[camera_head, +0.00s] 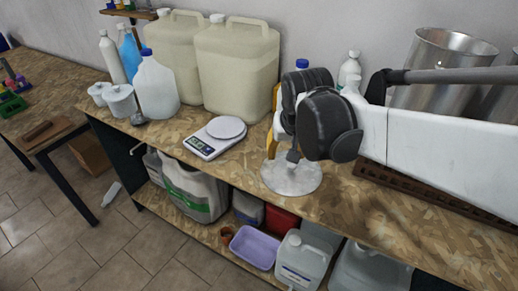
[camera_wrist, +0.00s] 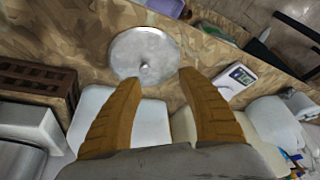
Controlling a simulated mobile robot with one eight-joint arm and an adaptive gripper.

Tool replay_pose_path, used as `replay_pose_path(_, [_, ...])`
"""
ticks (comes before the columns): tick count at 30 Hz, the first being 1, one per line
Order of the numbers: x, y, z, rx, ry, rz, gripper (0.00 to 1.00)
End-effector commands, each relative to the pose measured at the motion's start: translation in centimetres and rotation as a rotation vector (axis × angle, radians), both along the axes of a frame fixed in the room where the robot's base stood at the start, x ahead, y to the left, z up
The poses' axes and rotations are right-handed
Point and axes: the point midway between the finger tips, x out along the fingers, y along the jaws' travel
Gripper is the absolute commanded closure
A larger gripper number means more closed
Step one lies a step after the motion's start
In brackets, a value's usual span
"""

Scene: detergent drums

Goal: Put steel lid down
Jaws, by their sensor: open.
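The steel lid (camera_head: 291,180) is a round, shiny disc lying flat on the chipboard bench, close to its front edge. In the wrist view the lid (camera_wrist: 146,45) shows whole, with a small knob (camera_wrist: 145,66) near its middle. My gripper (camera_head: 291,156) is above the lid, pointing down, and hides part of it in the head view. In the wrist view its two tan fingers are spread wide with nothing between the tips (camera_wrist: 158,82), and the lid lies beyond them.
A kitchen scale (camera_head: 215,137) stands left of the lid, with large beige canisters (camera_head: 237,70) behind it. A brown slotted rack (camera_head: 430,193) and steel drums (camera_head: 440,65) are to the right. A purple tub (camera_head: 253,247) and jugs sit on the shelf below. Bench front right is clear.

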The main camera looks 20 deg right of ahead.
Motion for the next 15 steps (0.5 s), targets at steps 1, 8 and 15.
replay_pose_path(1, [-1.8, 1.6, 0.5, -0.006, -0.027, 0.051, 0.53])
replay_pose_path(8, [-7.6, 6.4, 0.9, -0.037, -0.152, 0.248, 0.53])
replay_pose_path(15, [-9.8, 8.0, 0.4, -0.054, -0.208, 0.328, 0.53])
